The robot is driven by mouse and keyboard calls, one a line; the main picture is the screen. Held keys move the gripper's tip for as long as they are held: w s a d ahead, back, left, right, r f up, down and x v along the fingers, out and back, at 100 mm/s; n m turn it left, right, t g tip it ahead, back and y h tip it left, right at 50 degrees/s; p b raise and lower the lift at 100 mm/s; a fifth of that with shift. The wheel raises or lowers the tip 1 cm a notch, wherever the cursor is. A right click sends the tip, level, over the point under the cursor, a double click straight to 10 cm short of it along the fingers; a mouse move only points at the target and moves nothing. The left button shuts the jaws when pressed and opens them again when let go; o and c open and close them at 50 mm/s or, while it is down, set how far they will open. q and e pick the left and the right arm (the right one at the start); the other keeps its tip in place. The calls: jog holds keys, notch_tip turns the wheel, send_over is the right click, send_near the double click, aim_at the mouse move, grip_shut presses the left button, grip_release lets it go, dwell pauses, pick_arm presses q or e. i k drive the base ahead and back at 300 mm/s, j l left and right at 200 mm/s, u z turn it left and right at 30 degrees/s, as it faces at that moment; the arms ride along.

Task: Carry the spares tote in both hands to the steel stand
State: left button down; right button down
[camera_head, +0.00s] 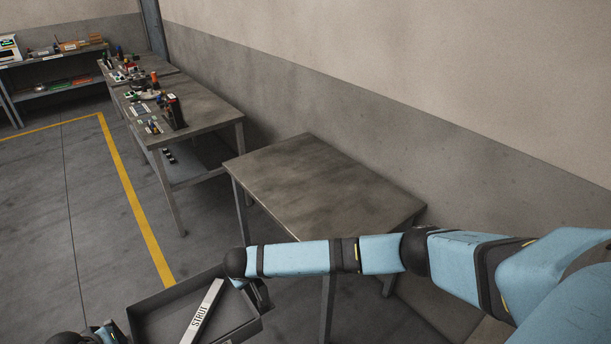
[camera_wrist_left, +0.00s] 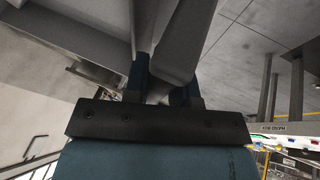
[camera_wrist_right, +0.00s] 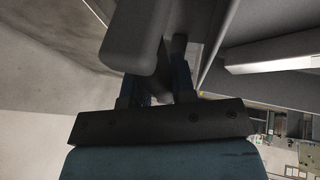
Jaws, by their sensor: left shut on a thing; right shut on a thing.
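The spares tote (camera_head: 165,303) is a dark grey open box at the bottom of the head view, held off the floor. A light bar marked STRUT (camera_head: 203,312) lies slantwise in it. My right gripper (camera_head: 262,297) is shut on the tote's right side; its fingers (camera_wrist_right: 158,80) close on the grey rim in the right wrist view. My left gripper (camera_wrist_left: 165,85) is shut on the opposite side, seen in the left wrist view; in the head view only part of that arm shows at the bottom left. The steel stand (camera_head: 320,185) is a bare grey table beyond the tote.
A workbench (camera_head: 205,108) with tools and small parts stands beyond the stand to the left. A shelf (camera_head: 60,88) with goods is at the far left. A yellow floor line (camera_head: 135,198) runs past them. The wall (camera_head: 400,120) is close behind the stand.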

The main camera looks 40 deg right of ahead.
aim_at(300, 189)
jog(key=i+l, duration=0.15)
jog(key=i, duration=0.15)
jog(key=i+l, duration=0.15)
jog(key=i, duration=0.15)
jog(key=i+l, duration=0.1)
jog(key=i, duration=1.8)
jog(key=i+j+z, duration=0.1)
jog(key=i, duration=1)
jog(key=z, duration=2.45)
